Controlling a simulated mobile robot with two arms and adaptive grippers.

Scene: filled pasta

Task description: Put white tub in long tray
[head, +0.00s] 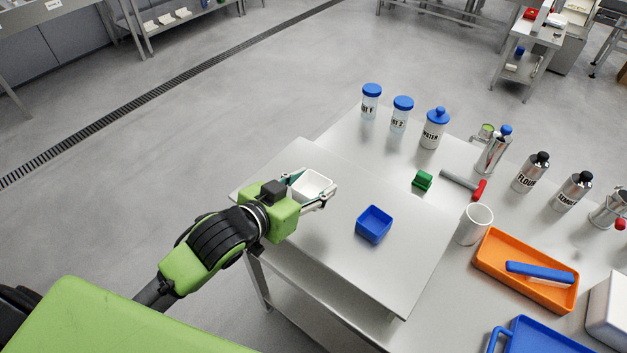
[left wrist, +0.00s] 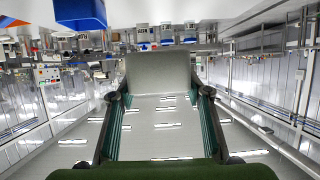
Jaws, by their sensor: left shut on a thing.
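The white tub (head: 313,182) is between the fingers of my left gripper (head: 316,197), which is shut on it above the left part of the pale board on the table. In the left wrist view, a pale grey surface, seemingly the tub (left wrist: 158,74), fills the space between the fingertips (left wrist: 158,96). An orange tray (head: 486,267) lies at the right of the table with a blue-handled tool in it. A blue tray (head: 545,338) is partly cut off at the bottom edge. I cannot tell which is the long tray. My right gripper is out of view.
A blue square tub (head: 374,224) stands on the pale board (head: 400,275). Several bottles line the far edge, including a flour bottle (head: 530,173).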

